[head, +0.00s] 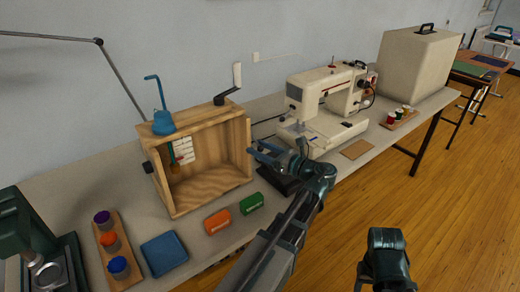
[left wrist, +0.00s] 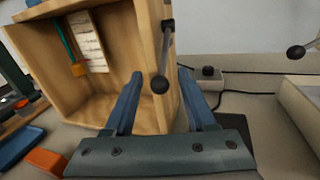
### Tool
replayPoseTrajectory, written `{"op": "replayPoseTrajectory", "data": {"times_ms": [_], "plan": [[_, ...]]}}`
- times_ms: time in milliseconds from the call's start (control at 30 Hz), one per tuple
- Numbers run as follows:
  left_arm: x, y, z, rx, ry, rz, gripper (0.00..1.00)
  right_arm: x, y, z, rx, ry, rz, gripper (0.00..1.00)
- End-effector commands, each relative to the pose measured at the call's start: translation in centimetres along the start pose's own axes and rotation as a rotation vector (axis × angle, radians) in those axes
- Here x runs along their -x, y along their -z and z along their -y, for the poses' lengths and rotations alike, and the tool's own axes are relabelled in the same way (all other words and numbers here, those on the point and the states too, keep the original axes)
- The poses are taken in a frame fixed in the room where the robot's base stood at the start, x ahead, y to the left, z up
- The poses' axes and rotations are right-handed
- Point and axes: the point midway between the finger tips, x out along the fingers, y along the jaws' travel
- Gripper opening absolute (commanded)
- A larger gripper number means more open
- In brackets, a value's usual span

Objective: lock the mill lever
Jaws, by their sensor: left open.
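The mill lever (left wrist: 163,52) shows in the left wrist view as a grey rod ending in a black ball. It hangs from a dark mount by the right front edge of an open wooden box (left wrist: 122,40). My left gripper (left wrist: 160,95) is open, its blue fingers either side of the ball in the picture; no contact shows. In the head view my left gripper (head: 268,152) is right of the wooden box (head: 212,192), and I cannot make out this lever there.
A sewing machine (head: 325,90) stands to the right, with a second ball-ended lever (left wrist: 302,48) in the wrist view. Orange (head: 217,221) and green (head: 251,203) blocks and a blue tray (head: 164,253) lie before the box. A black cable (left wrist: 245,93) runs behind.

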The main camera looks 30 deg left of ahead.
Motion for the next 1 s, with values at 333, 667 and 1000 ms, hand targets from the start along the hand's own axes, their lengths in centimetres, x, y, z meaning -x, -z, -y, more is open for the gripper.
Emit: {"op": "replayPoseTrajectory", "data": {"times_ms": [333,667,1000], "plan": [[0.02,0.00,0.00,0.000,0.000,0.000,0.08,0.00,0.00,0.00,0.000,0.000,0.000,0.57],[0.03,0.00,-0.01,0.000,0.000,0.000,0.00,0.00,0.00,0.00,0.000,0.000,0.000,0.57],[0.04,0.01,-0.01,0.000,0.000,0.000,0.00,0.00,0.00,0.00,0.000,0.000,0.000,0.57]]}}
